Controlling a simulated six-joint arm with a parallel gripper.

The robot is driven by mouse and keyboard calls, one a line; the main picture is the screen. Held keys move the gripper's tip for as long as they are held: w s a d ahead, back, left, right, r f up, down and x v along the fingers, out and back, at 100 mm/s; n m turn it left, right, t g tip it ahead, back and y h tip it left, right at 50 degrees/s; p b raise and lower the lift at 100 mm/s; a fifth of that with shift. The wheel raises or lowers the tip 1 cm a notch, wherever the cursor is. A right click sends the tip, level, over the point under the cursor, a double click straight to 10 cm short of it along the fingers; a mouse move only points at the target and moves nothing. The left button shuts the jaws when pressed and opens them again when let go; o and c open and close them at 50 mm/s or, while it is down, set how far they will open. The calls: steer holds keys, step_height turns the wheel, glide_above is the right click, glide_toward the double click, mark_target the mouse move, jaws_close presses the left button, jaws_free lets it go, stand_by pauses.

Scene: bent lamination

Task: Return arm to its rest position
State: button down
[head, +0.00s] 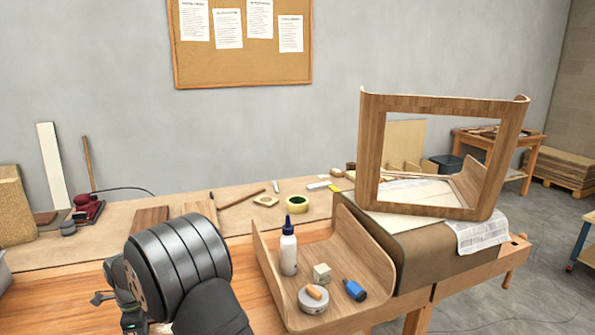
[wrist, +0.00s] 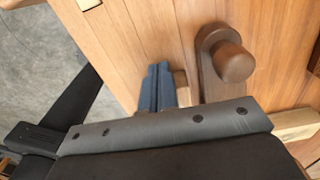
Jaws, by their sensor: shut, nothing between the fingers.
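My arm shows in the head view at the lower left, over the front of the wooden workbench (head: 75,285). In the wrist view my gripper (wrist: 157,87) has its two blue-grey fingers together with nothing between them. They are near the wood planks of the bench. A brown rounded wooden knob on a flat piece (wrist: 230,62) lies just to their right. Whether the fingertips touch the wood cannot be told.
A bent wooden tray (head: 345,255) holds a glue bottle (head: 288,252), a small block, a round tin and a blue-capped item. A bent wood frame (head: 485,205) stands on a covered form at the right. Tools and tape lie behind.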

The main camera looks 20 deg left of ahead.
steer(key=s+a, duration=0.9)
steer(key=a, duration=0.1)
steer(key=shift+s+a, duration=0.3)
steer(key=shift+s, duration=0.1)
steer(key=w+d+r+n, duration=0.1)
steer(key=w+r+n, duration=0.1)
steer(key=r+n, duration=0.2)
steer(key=w+d+r+n, duration=0.1)
steer(key=r+n, duration=0.3)
steer(key=r, duration=0.6)
steer(key=shift+w+d+n, duration=0.3)
steer(key=shift+w+d, duration=0.1)
steer(key=shift+d, duration=0.2)
